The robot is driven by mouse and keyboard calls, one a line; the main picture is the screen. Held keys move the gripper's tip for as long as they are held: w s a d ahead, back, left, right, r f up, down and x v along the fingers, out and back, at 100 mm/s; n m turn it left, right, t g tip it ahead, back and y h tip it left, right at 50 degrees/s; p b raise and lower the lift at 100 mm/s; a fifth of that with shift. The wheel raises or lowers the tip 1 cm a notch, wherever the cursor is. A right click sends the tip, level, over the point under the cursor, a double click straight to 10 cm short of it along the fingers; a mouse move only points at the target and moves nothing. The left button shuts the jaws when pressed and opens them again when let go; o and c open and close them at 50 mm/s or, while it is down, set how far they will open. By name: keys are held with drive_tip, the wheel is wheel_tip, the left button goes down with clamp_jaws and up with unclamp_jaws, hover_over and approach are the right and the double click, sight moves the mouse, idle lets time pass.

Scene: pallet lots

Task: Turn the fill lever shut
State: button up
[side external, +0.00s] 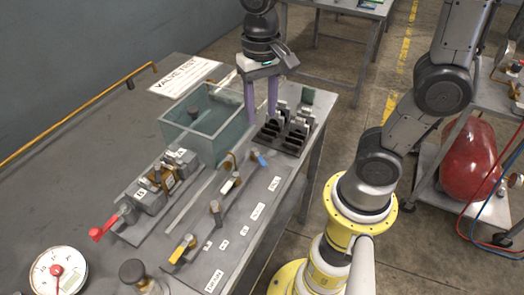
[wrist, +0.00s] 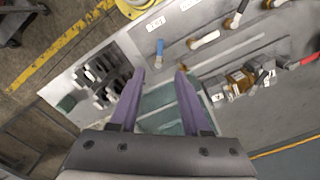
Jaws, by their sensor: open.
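Several levers are on the bench. In the side external view a blue-handled lever (side external: 259,158), a white-handled lever (side external: 230,183) and a yellow-handled lever (side external: 182,249) stand along a grey plate with small labels. A red-handled lever (side external: 103,229) sits at the end of a valve block (side external: 150,196). The labels are too small to read, so I cannot tell which is the fill lever. My gripper (side external: 261,115) is open and empty, pointing down between the clear tank and a black rack. In the wrist view its fingers (wrist: 160,73) are apart, with the blue lever (wrist: 159,48) beyond them.
The clear open tank (side external: 178,136) stands left of my gripper, and the black rack (side external: 271,145) with upright parts stands to its right. A round gauge (side external: 58,270) is at the near left. A sign (side external: 185,76) lies at the back.

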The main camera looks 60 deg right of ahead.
sight(262, 160)
wheel_tip(262, 160, down, 13)
drive_tip(key=shift+f, duration=0.2)
idle(0.3)
clamp_jaws()
